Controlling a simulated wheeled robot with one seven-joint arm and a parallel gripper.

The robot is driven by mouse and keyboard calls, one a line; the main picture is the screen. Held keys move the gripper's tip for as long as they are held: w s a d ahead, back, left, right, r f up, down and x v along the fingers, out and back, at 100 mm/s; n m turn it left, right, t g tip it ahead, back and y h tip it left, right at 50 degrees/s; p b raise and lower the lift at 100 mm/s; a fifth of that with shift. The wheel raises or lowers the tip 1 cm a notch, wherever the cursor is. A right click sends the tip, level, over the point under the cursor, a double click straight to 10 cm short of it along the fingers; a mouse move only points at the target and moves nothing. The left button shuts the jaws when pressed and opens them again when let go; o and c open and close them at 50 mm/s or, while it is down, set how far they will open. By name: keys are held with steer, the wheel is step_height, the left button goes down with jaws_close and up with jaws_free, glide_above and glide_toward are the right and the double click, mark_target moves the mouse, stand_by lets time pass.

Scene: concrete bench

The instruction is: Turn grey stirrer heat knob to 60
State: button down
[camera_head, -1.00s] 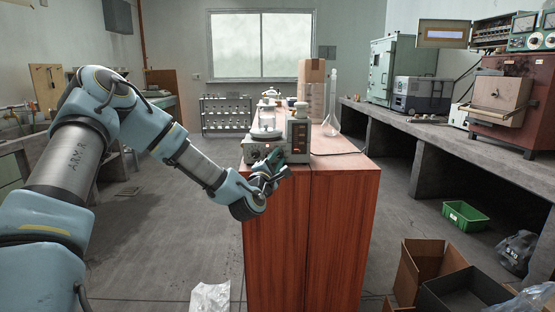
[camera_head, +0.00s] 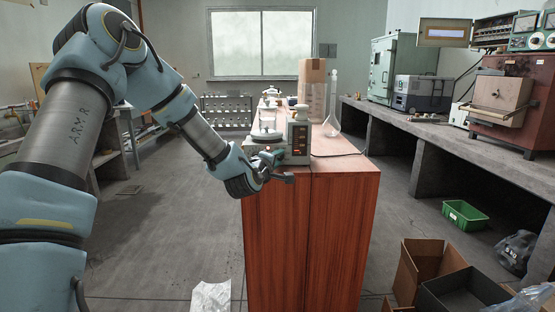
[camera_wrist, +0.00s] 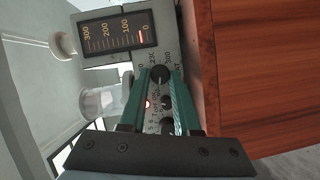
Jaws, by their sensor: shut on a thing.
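The grey stirrer (camera_head: 299,138) stands at the near end of the wooden bench top, with a lit red readout on its front. In the wrist view its grey panel (camera_wrist: 180,28) appears turned on its side. A dark scale display (camera_wrist: 120,32) marked 0 to 300 shows a short red bar at the 0 end. A round black knob (camera_wrist: 160,73) with printed numbers around it sits between the teal fingertips. My gripper (camera_head: 279,167) is at the stirrer's front, and in the wrist view (camera_wrist: 166,75) it is shut on this knob. The fingers partly hide the dial marks and another dark knob (camera_wrist: 167,128).
Clear glassware (camera_head: 267,122) stands left of the readout housing. A flask (camera_head: 331,122) and a cardboard box (camera_head: 312,72) stand behind on the bench (camera_head: 345,165). A cable runs to the right. Open boxes (camera_head: 428,270) and a green crate (camera_head: 464,215) are on the floor at right.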

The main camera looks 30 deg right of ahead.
stand_by(0.4)
steer(key=c, duration=0.9)
jaws_free()
steer(key=b+v, duration=0.1)
steer(key=v, duration=0.9)
steer(key=shift+s+a+r+b, duration=0.1)
steer(key=shift+s+a+b, duration=0.15)
steer(key=shift+s+b, duration=0.05)
